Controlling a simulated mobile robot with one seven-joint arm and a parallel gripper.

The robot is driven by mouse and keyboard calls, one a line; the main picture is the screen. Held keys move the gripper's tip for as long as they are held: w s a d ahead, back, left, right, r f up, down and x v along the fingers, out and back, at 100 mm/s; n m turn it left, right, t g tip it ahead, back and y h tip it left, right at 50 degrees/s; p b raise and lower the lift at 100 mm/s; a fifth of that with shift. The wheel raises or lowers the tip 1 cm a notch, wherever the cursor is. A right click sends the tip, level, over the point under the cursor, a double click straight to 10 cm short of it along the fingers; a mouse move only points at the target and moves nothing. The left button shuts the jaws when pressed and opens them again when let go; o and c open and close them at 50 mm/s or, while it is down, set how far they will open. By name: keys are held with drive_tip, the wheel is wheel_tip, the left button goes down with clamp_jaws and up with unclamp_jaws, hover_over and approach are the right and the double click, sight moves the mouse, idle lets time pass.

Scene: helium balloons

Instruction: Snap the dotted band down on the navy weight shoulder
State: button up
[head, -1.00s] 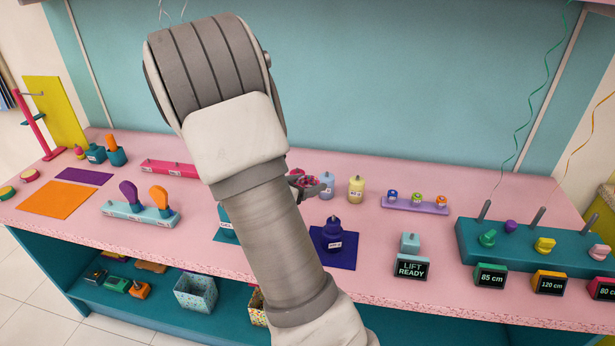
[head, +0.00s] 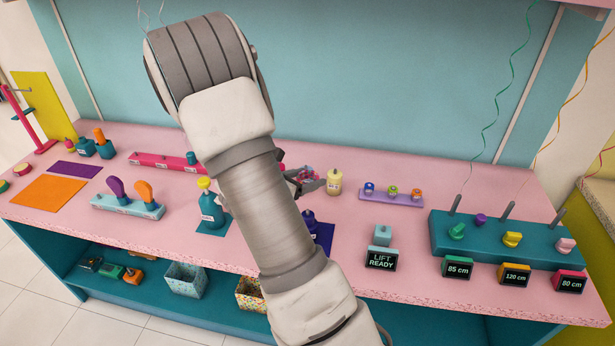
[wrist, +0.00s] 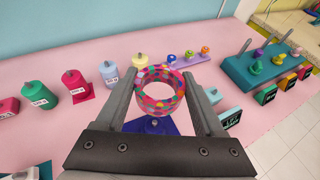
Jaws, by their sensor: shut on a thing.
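The dotted band (wrist: 160,104), a ring of pink, teal and orange dots, is held between the fingers of my gripper (wrist: 160,92) in the wrist view. In the head view my gripper (head: 304,180) is partly hidden by my arm, with the band showing pink at its tips. The navy weight (head: 309,224) stands on a navy mat (head: 325,238), half hidden behind my arm. In the wrist view a dark navy part of it (wrist: 155,125) shows below the band. The band is apart from the weight's shoulder, as far as I can see.
A purple tray (head: 391,197) with small rings is to the right. The LIFT READY sign (head: 381,259) stands near the front edge. A teal weight with a yellow top (head: 212,208) is left of my arm.

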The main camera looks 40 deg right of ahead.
drive_tip(key=shift+f+b, duration=0.1)
drive_tip(key=shift+b, duration=0.25)
wheel_tip(320, 180, down, 8)
drive_tip(key=b, duration=0.7)
drive_tip(key=shift+r, duration=0.2)
drive_tip(key=shift+b, duration=0.35)
drive_tip(key=o, duration=1.3)
drive_tip(key=shift+a, duration=0.1)
drive_tip(key=shift+s+a+r, duration=0.1)
drive_tip(key=shift+a+r, duration=0.25)
drive_tip(key=shift+a, duration=0.1)
drive_tip(key=p+v, duration=0.3)
drive_tip(key=v, duration=0.3)
drive_tip(key=shift+a, duration=0.4)
drive_tip(key=shift+s+r, duration=0.1)
drive_tip(key=shift+s, duration=0.05)
